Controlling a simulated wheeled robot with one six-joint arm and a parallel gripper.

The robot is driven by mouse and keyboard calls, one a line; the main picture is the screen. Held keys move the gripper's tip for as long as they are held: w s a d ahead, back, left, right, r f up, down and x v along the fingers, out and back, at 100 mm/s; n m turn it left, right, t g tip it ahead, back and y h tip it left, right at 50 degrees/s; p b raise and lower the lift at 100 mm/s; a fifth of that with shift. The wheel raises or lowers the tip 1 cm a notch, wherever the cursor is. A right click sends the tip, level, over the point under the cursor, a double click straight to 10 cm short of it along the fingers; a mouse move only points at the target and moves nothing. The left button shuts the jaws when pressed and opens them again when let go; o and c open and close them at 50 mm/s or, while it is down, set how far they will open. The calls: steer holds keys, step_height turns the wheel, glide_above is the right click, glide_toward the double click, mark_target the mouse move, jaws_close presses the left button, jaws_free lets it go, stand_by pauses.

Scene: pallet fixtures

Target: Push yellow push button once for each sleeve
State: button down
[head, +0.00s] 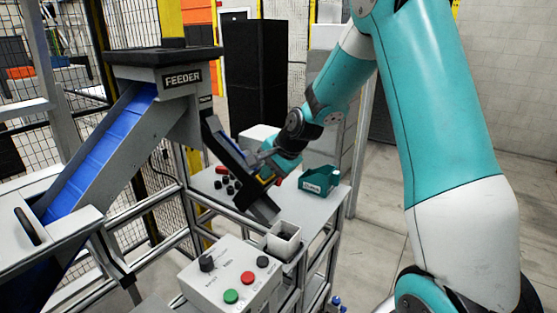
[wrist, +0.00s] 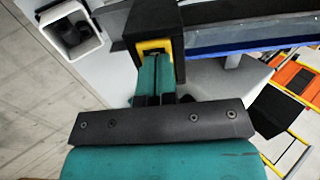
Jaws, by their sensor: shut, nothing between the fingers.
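I cannot tell whether the button is pressed in. In the head view my gripper (head: 266,158) is beside the lower end of the dark feeder chute (head: 228,150), with a little yellow (head: 266,180) below it. A white square container (head: 284,243) at the table's front holds dark pieces, probably sleeves; it also shows in the wrist view (wrist: 93,45).
Several small black parts (head: 229,187) and a red item (head: 221,170) lie on the table, left of the chute. A teal bin (head: 320,180) stands right of my gripper. A control box (head: 232,278) with red and green buttons is in front. The feeder (head: 181,80) stands left.

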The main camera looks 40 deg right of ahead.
steer(key=shift+s+a+f, duration=0.1)
steer(key=shift+f, duration=0.15)
stand_by(0.3)
steer(key=v, duration=1.4)
steer(key=shift+r, duration=0.25)
stand_by(0.9)
steer(key=s+a+f+n+g+y+b, duration=0.1)
steer(key=s+a+n, duration=0.25)
steer(key=a, duration=0.35)
steer(key=s+a+f+n+g+y, duration=0.1)
steer(key=s+a+n, duration=0.2)
steer(key=a+n, duration=0.3)
steer(key=s+a+f+n+g+b, duration=0.1)
steer(key=s+a+n+g, duration=0.1)
steer(key=s+a+n, duration=0.3)
steer(key=s+a+f+n+g+b, duration=0.1)
steer(key=s+a+n, duration=0.5)
steer(key=s, duration=0.6)
steer(key=shift+a+f+g, duration=0.4)
steer(key=shift+f+g, duration=0.2)
steer(key=shift+g, duration=0.1)
steer(key=shift+d+n, duration=0.1)
steer(key=shift+n, duration=0.15)
